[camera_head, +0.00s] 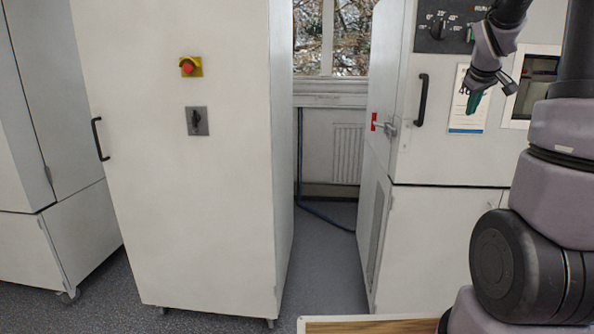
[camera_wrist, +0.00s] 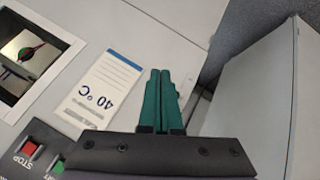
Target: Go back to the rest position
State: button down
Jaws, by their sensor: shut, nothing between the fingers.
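My gripper (camera_head: 474,103) is raised at the upper right in the head view, in front of the right-hand white cabinet (camera_head: 450,150). Its green fingers (camera_wrist: 161,98) lie side by side in the wrist view, closed together with nothing between them. A white sheet marked 40 °C (camera_wrist: 103,88) is on the cabinet front beyond the fingers; it also shows in the head view (camera_head: 468,122), partly behind the gripper. I cannot tell the exact gap between the fingers and the cabinet.
A tall white cabinet (camera_head: 190,235) with a red button (camera_head: 188,67) stands left of centre. A black handle (camera_head: 421,99) and a dark control panel (camera_head: 443,30) are on the right cabinet. A wood-topped surface (camera_head: 370,326) is at the bottom. A floor gap (camera_head: 322,240) runs between cabinets.

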jog(key=s+a+r+m+y, duration=0.2)
jog(key=s+a+m+y, duration=0.3)
jog(key=s+a, duration=1.9)
jog(key=s+m, duration=0.1)
jog(key=s, duration=0.1)
jog(key=shift+s+a+r+m+g+y, duration=0.25)
jog(key=shift+s+a+m+g+y, duration=0.05)
jog(key=shift+s+a+m, duration=0.1)
jog(key=c, duration=1.5)
grip_release()
jog(key=shift+w+d, duration=0.1)
jog(key=shift+c, duration=0.2)
